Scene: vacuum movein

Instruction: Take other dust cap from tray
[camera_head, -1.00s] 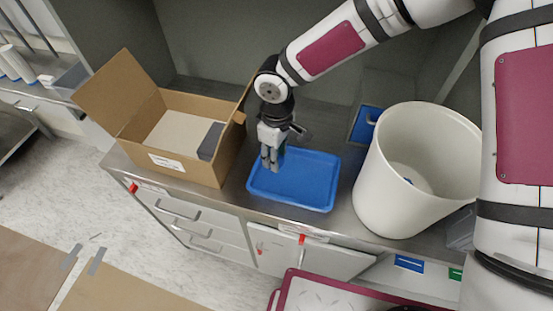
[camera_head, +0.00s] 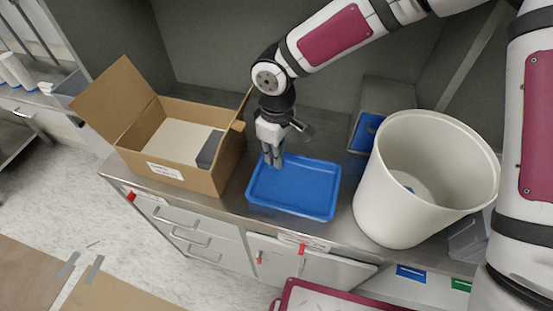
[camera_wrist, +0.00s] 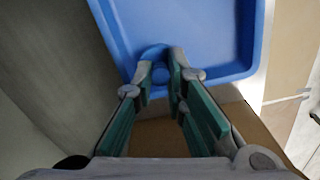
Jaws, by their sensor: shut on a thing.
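The blue tray (camera_head: 300,190) lies on the steel counter between the cardboard box and the white bin. My gripper (camera_head: 273,162) points down at the tray's back left corner. In the wrist view my gripper (camera_wrist: 160,72) is shut on a small round blue dust cap (camera_wrist: 154,80), held between the fingertips near the tray's rim (camera_wrist: 120,45). The cap is nearly the same blue as the tray and is partly hidden by the fingers. The rest of the visible tray floor looks empty.
An open cardboard box (camera_head: 165,172) with a dark grey block (camera_head: 210,150) inside stands to the left. A large white bin (camera_head: 405,215) stands to the right, with a small blue thing inside. A blue-topped grey container (camera_head: 366,132) is behind it.

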